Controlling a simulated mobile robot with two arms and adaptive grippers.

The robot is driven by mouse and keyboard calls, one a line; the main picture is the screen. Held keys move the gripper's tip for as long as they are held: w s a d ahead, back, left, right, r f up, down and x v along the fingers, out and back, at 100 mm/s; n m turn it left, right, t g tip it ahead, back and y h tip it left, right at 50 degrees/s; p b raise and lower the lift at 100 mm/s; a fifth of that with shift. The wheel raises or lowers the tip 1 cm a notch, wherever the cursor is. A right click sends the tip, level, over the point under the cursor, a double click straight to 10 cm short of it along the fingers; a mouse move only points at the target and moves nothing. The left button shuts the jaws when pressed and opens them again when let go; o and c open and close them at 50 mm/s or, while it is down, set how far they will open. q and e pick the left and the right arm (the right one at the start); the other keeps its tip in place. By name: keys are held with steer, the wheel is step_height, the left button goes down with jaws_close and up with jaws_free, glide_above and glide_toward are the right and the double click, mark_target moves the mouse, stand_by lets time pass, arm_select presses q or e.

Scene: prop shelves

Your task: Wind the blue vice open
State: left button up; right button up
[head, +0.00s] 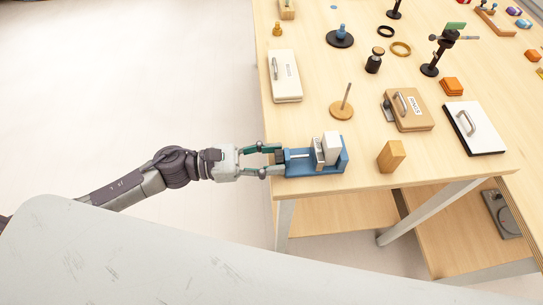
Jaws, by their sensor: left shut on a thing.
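The blue vice (330,166) sits at the near left edge of the wooden table, its screw end facing left. Two pale blocks, its jaws, stand upright on it near its right half, with a narrow gap or none between them; I cannot tell exactly. My left gripper (277,160) reaches in from the left at the vice's left end, its two fingers around that end. It is shut on the vice's handle, which the fingers mostly hide. My right gripper is not in view.
A wooden block (391,156) stands right of the vice. A round base with an upright peg (343,108) stands behind it. A white box with a handle (285,76) lies at the left edge, and a brown box (409,110) lies farther right. Floor left of the table is clear.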

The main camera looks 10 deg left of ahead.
arm_select(q)
steer(key=o, duration=1.1)
steer(key=v, duration=1.2)
